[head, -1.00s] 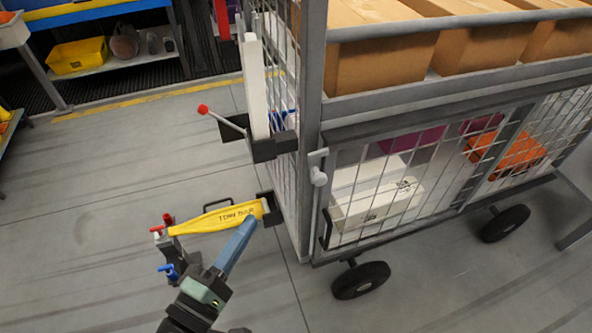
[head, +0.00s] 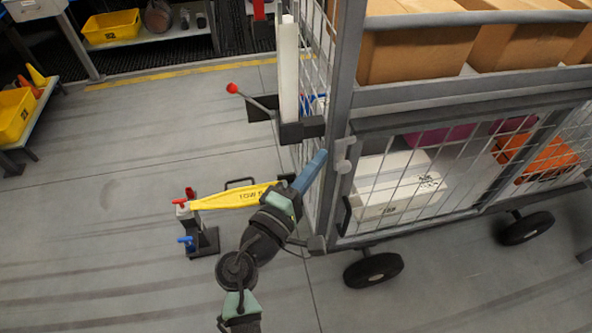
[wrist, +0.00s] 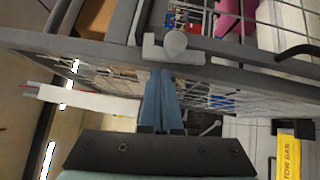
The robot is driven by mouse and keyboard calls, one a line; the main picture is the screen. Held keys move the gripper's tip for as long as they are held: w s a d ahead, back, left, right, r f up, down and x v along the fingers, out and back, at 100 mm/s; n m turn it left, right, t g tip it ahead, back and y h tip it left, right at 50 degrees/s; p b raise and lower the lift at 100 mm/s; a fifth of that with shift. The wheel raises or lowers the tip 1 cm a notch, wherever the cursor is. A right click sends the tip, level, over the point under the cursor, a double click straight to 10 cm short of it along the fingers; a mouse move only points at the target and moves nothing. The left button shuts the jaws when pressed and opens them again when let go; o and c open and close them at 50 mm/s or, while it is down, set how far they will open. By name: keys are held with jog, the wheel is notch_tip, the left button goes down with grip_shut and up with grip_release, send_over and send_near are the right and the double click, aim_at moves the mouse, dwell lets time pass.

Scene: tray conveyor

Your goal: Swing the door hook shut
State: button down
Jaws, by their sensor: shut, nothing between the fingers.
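The door hook (head: 344,160) is a small pale grey bar with a round knob, at the upper corner of the cart's mesh door (head: 372,120). In the wrist view the hook (wrist: 172,48) lies at the door's top rail, with an upturned end left of its knob. My gripper (head: 318,157) has its blue fingers together with nothing between them. It is just left of the hook, beside the corner post. In the wrist view the fingertips (wrist: 165,76) are just below the hook; I cannot tell whether they touch it.
The wheeled mesh cart (head: 350,60) holds brown boxes above and white and orange bins behind the door. A red-knobbed lever (head: 250,101) sticks out on its left. A yellow tow bar (head: 235,198) lies low beside my arm.

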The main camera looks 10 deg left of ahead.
jog(key=shift+w+d, duration=0.15)
jog(key=shift+d, duration=0.3)
jog(key=shift+r, duration=0.1)
jog(key=shift+d+r+p, duration=0.1)
jog(key=shift+r+p, duration=0.05)
jog(key=shift+p, duration=0.55)
